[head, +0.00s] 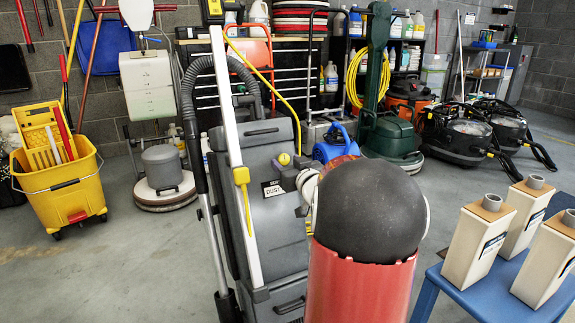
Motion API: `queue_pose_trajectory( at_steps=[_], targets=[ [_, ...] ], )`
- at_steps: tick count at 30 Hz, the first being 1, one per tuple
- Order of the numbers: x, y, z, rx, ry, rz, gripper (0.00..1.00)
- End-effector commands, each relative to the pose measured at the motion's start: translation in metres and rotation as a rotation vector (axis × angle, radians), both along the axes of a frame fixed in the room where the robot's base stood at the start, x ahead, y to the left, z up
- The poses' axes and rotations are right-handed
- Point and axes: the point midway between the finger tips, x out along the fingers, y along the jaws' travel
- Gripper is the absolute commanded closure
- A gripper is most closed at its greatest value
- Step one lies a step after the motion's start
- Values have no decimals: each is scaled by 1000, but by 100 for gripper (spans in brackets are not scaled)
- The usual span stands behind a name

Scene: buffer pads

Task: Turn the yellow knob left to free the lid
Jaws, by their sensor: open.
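My own red and black body part hides most of the arm and the machine's right side.
A blue table (479,291) with several cream containers stands at right. A yellow mop bucket (62,190) and a floor polisher (165,185) stand at left. A yellow cord and a black hose run along the machine. Bare floor lies at left.

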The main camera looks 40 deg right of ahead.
Motion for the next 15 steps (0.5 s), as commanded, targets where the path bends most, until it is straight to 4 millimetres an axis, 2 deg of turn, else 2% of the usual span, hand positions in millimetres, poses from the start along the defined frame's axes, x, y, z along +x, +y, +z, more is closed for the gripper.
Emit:
queue_pose_trajectory(
  at_steps=[9,15],
  targets=[
    [3,-1,0,0,-1,-1,50],
    [3,-1,0,0,-1,-1,76]
  ],
)
